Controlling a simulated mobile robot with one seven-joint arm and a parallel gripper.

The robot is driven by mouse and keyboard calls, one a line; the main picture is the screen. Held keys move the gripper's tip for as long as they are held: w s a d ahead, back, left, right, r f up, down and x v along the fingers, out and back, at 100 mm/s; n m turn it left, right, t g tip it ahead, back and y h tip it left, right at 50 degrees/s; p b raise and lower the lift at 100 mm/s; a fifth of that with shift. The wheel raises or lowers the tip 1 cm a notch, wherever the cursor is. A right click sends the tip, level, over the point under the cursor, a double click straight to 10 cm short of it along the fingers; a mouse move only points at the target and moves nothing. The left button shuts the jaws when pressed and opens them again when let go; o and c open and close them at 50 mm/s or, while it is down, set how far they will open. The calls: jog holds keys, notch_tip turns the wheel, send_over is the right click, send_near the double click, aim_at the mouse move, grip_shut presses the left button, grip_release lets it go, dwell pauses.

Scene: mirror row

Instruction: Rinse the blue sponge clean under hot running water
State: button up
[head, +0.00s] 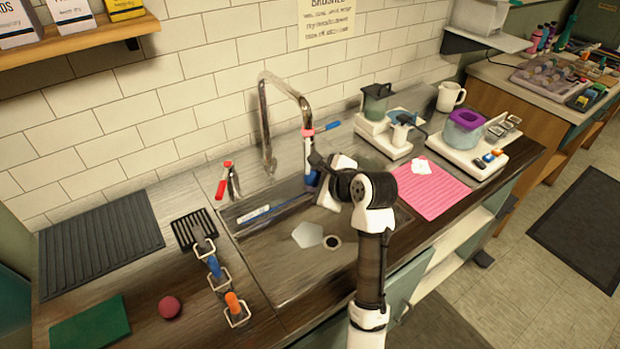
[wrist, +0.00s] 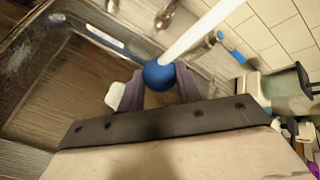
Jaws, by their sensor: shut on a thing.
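My gripper (wrist: 155,88) is shut on the round blue sponge (wrist: 158,74). In the head view the sponge (head: 311,177) is a small blue patch beside my gripper, under the spout of the chrome gooseneck faucet (head: 265,120), over the sink (head: 275,265). A white stream of water (wrist: 205,30) comes down onto the sponge in the wrist view. A red-handled metal fitting (head: 222,187) stands left of the faucet, and a red and blue piece (head: 320,129) is at the spout. I cannot tell the water's heat or any dirt on the sponge.
A pale flat piece (head: 308,235) lies near the drain (head: 332,242), and a long blue item lies along the sink's back (head: 288,209). A pink cloth (head: 440,190) is right of the sink. Several handled tools and a dark red ball (head: 169,306) are left.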

jog(key=s+d+p, duration=0.2)
jog(key=s+d, duration=0.2)
jog(key=s, duration=0.1)
jog(key=shift+s, duration=0.35)
dwell(0.3)
jog(key=shift+d+r, duration=0.1)
dwell(0.7)
jog(key=v, duration=0.6)
jog(key=shift+r, duration=0.25)
dwell(0.6)
